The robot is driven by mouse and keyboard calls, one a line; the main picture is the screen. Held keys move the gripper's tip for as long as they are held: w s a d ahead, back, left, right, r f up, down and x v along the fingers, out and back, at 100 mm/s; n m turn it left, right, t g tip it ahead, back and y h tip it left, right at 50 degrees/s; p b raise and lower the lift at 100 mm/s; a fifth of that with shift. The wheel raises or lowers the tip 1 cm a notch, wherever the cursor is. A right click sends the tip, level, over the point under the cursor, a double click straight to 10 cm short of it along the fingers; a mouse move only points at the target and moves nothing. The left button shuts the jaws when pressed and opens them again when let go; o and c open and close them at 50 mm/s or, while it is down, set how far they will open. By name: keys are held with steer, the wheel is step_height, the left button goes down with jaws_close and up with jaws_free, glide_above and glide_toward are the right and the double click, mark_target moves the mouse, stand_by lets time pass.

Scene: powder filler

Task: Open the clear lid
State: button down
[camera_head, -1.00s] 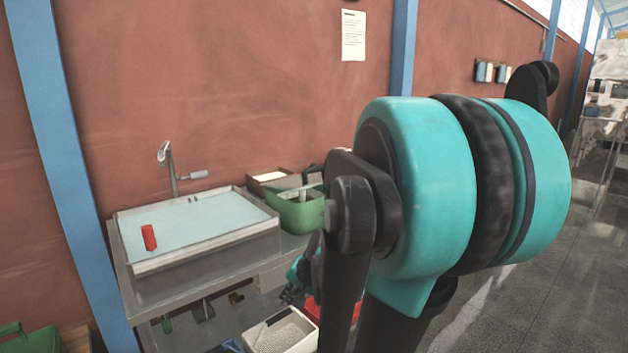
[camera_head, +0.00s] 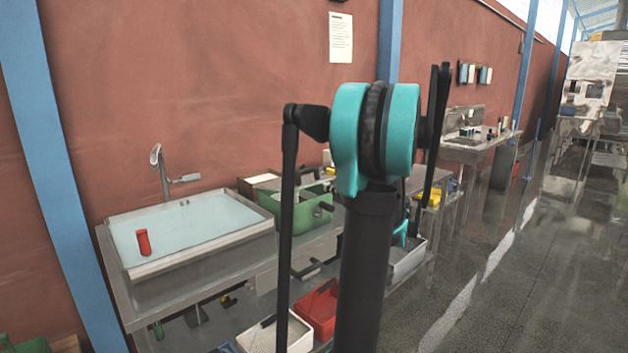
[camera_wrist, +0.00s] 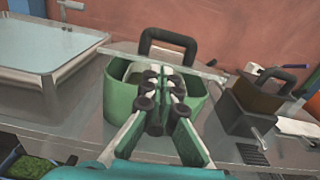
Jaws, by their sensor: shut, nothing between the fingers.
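A green bin (camera_head: 292,212) stands on the metal bench; it also shows in the wrist view (camera_wrist: 193,120). A black arched handle (camera_wrist: 170,42) and a thin pale edge (camera_wrist: 205,72) show along the bin's far side. This may be the clear lid, but I cannot tell its outline or whether it is raised. My gripper (camera_wrist: 162,80) is shut and empty, its fingers overlapping the bin in the wrist view. I cannot tell whether they touch it. In the head view my arm blocks part of the area to the bin's right.
A wide basin (camera_head: 252,232) with a pale blue surface and a red cylinder (camera_head: 143,242) is left of the bin. A dark box with a handle (camera_wrist: 262,95) stands right of it. Red (camera_head: 318,308) and white crates are below.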

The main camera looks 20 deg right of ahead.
mark_target(314, 184)
steer(key=shift+m, duration=0.3)
steer(key=x, duration=0.6)
steer(key=d+x, duration=0.1)
steer(key=x, duration=0.2)
steer(key=shift+w+a+r, duration=0.1)
steer(key=shift+w+r, duration=0.3)
steer(key=shift+w, duration=0.05)
steer(key=shift+r, duration=0.1)
steer(key=shift+w+a+r+g+h, duration=0.1)
steer(key=shift+w+r+g, duration=0.1)
steer(key=shift+r, duration=0.3)
steer(key=shift+w+a+r+g+h, duration=0.1)
steer(key=shift+w+r+g, duration=0.1)
steer(key=shift+r, duration=0.35)
steer(key=shift+w+a+r+g+h, duration=0.1)
steer(key=shift+r+g, duration=0.1)
steer(key=shift+r, duration=0.3)
steer(key=w+a+r+g+h, duration=0.1)
steer(key=w+a+r+g, duration=0.2)
steer(key=w+r, duration=0.4)
steer(key=w+a+r+g+h, duration=0.1)
steer(key=w+a+r+g, duration=0.2)
steer(key=w+r, duration=0.4)
steer(key=shift+w+r+g, duration=0.3)
steer(key=shift+w+g, duration=0.2)
steer(key=shift+w, duration=1.35)
steer(key=shift+a, duration=0.1)
